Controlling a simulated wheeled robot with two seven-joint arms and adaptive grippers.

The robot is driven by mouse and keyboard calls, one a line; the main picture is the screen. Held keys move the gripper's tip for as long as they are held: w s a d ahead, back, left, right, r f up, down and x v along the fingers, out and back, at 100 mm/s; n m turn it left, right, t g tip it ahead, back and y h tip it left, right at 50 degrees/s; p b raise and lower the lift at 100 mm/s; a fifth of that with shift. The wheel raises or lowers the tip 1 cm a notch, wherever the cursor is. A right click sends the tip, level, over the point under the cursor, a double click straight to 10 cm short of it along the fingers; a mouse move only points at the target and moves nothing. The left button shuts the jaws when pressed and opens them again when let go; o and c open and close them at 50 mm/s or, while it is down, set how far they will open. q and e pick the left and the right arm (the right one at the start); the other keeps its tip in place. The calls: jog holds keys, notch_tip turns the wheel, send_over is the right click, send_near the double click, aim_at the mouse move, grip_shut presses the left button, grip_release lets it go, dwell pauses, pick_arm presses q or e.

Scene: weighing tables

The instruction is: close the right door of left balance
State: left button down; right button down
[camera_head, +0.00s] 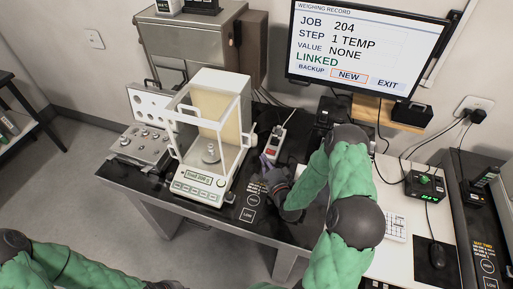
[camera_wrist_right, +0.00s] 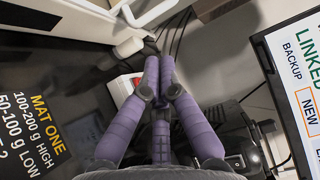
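The left balance (camera_head: 198,187) is a white weighing instrument with a glass draft shield, standing on the dark table. A round pan (camera_head: 210,155) shows inside. A small white handle (camera_head: 250,138) sticks out at its right side. What looks like the same handle shows in the right wrist view (camera_wrist_right: 128,47). I cannot tell how far the right door is open. My right gripper (camera_head: 266,164) is to the right of the balance, apart from it. Its purple fingers (camera_wrist_right: 158,68) are drawn together with nothing visible between them. My left gripper is out of view.
A power strip (camera_head: 275,143) with a red switch lies just beyond my right gripper. A perforated metal box of weights (camera_head: 140,143) stands left of the balance. A monitor (camera_head: 365,45) hangs at the back right. A black printed mat (camera_head: 246,212) lies at the table front.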

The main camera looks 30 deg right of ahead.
pick_arm(q)
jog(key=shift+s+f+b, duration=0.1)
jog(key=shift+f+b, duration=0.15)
jog(key=shift+b, duration=0.05)
pick_arm(e)
jog(key=w+d, duration=0.1)
jog(key=w, duration=0.8)
jog(key=shift+w+d, duration=0.15)
jog(key=shift+d, duration=0.1)
jog(key=shift+r, duration=0.1)
